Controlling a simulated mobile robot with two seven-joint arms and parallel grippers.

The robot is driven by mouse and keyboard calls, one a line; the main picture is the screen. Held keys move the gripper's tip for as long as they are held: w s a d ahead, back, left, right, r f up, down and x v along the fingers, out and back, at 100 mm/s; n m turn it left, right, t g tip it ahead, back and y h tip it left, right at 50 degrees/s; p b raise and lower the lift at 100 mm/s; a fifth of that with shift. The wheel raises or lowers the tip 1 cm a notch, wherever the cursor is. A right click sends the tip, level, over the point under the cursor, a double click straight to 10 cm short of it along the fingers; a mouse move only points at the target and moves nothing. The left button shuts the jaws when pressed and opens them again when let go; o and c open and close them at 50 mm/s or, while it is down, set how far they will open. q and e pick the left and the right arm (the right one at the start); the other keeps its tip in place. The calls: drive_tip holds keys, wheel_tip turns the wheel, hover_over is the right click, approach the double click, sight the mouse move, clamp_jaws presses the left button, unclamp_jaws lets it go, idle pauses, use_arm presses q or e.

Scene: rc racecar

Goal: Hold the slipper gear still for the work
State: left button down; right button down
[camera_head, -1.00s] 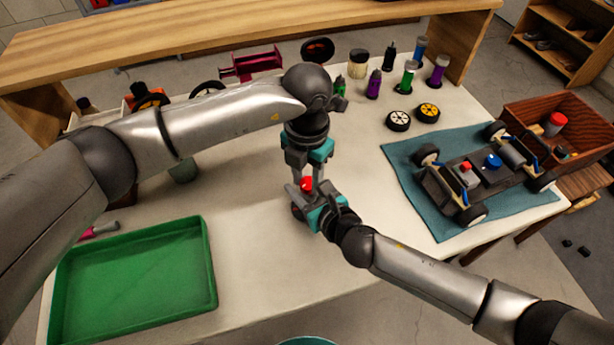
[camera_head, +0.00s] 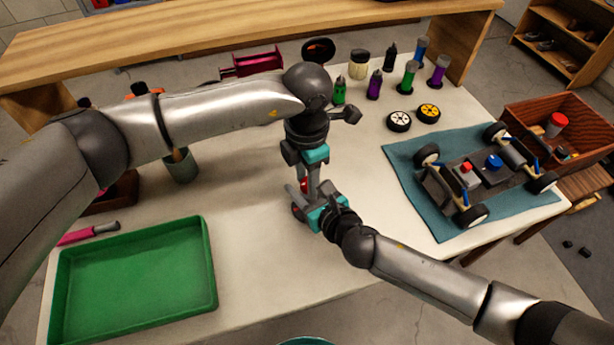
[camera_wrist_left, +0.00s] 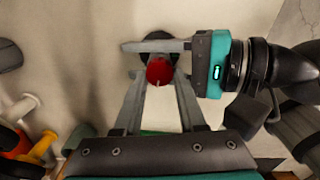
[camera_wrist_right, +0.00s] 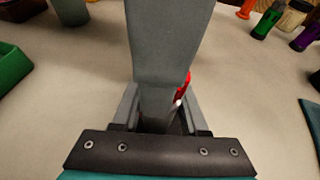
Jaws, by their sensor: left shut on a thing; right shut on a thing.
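A small red round part (camera_head: 304,184) stands upright above the table, with a dark round part (camera_head: 297,212) directly under it. I cannot tell which of the two is the slipper gear. My left gripper (camera_head: 308,187) points straight down from above, shut on the red part, which shows between its fingers in the left wrist view (camera_wrist_left: 159,72). My right gripper (camera_head: 297,197) comes in low from the right, shut on the dark part (camera_wrist_left: 158,47). In the right wrist view a left finger hides most of the grip; only a red edge (camera_wrist_right: 185,84) shows.
A green tray (camera_head: 205,270) lies at the front left. The car chassis (camera_head: 440,186) rests on a blue mat (camera_head: 405,150) at the right. The table between tray and grippers is clear.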

use_arm(q)
drive_tip(key=c, duration=0.8)
unclamp_jaws()
drive_tip(key=shift+o, duration=0.2)
wheel_tip(320, 180, up, 12)
use_arm(e)
drive_tip(key=shift+c, duration=1.8)
unclamp_jaws()
drive_tip(key=v, duration=1.2)
